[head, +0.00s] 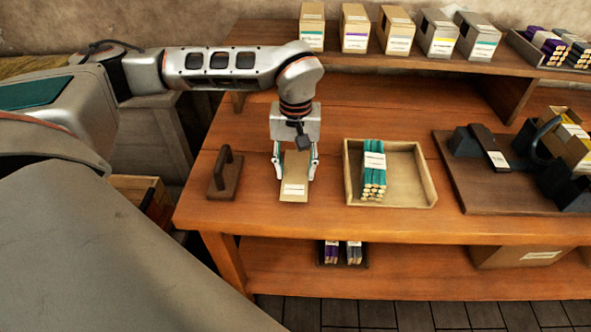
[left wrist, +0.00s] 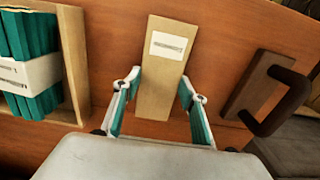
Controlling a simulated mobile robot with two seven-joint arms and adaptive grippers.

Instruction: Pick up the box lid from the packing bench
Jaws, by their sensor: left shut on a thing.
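The box lid, a flat tan piece with a white label, shows in the head view (head: 294,183) near the front left of the packing bench (head: 330,222). It also shows in the left wrist view (left wrist: 161,80), running lengthwise between my fingers. My left gripper (head: 295,172) points down over the lid. Its teal-padded fingers (left wrist: 157,100) lie along the lid's two long sides and are shut on it. Whether the lid touches the bench top is hard to tell. My right gripper is not in view.
A dark wooden block with a handle (head: 226,174) stands left of the lid. A shallow wooden tray (head: 412,178) with a bundle of teal sticks (head: 373,172) stands to the right. Further right is a dark press board (head: 480,190). A raised shelf (head: 400,62) with several boxes runs along the back.

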